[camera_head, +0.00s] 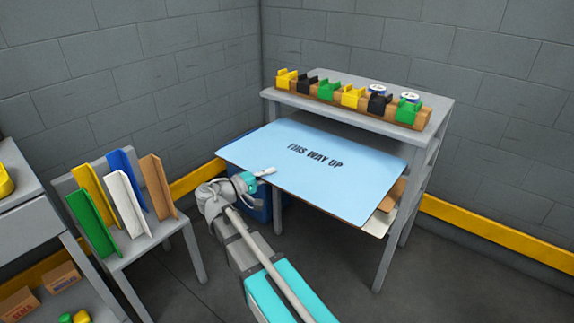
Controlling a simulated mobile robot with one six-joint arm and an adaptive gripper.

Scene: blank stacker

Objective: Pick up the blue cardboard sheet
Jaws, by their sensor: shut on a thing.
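The blue cardboard sheet (345,178) is a large, flat, light blue panel with rounded corners and the words "THIS WAY UP". It lies level below the top of the grey shelf unit and juts out past its left side and front. My gripper (267,173) is at the sheet's front left edge and is shut on it. The gripper's far finger shows on top of the sheet; what lies under the edge is hidden.
Brown and white sheets (384,217) show below on the grey shelf unit (431,148). Its top holds a row of yellow, black and green holders (352,96). A blue bin (262,206) stands on the floor below. A grey stand with coloured panels (130,205) is at left.

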